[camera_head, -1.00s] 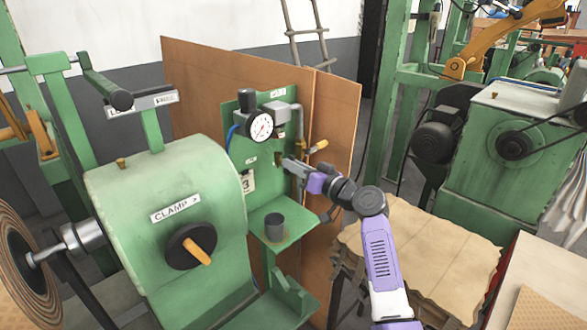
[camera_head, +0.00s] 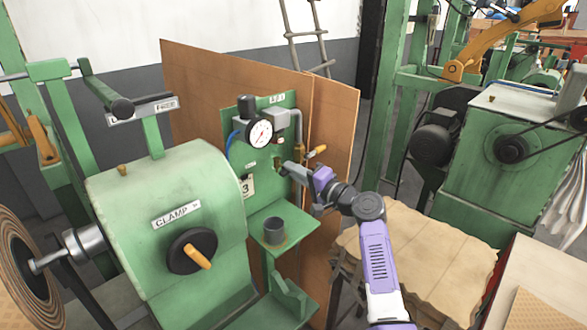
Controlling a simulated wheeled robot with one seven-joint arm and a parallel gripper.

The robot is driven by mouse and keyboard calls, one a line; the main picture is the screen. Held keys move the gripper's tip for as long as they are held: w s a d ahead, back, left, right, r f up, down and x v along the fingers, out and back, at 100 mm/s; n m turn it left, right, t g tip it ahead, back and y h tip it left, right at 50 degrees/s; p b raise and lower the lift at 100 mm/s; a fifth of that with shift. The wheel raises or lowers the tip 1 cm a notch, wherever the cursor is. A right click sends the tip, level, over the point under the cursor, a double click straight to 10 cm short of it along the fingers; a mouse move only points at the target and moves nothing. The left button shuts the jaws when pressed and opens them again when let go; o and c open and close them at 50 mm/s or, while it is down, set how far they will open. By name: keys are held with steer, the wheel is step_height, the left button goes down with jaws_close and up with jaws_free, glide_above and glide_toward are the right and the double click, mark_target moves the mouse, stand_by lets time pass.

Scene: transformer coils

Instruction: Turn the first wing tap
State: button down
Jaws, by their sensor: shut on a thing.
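The green panel (camera_head: 262,184) carries a pressure gauge (camera_head: 260,133), a pipe and small brass fittings. My gripper (camera_head: 284,166) is at the panel, below and right of the gauge, with its fingers pointing left toward the panel face. It is shut on a small fitting there, which seems to be the wing tap; the fingers hide most of it, so its angle cannot be told. A brass tap with an orange lever (camera_head: 317,151) sits on the pipe just above my gripper, apart from the fingers.
A grey cup (camera_head: 275,231) stands on the green shelf below my gripper. The green clamp housing (camera_head: 150,200) with a black knob (camera_head: 192,251) stands at the left. A brown board (camera_head: 335,120) rises behind the panel. A paper-covered table (camera_head: 430,255) lies to the right.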

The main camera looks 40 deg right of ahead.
steer(key=shift+d+m+p, duration=0.1)
steer(key=shift+m+p, duration=0.4)
steer(key=shift+m, duration=1)
steer(key=shift+f, duration=0.1)
steer(key=c, duration=1.5)
jaws_free()
steer(key=shift+o, duration=0.2)
steer(key=shift+s, duration=0.1)
steer(key=s+b, duration=0.1)
steer(key=s, duration=0.6)
steer(key=shift+s, duration=0.35)
steer(key=shift+d, duration=0.1)
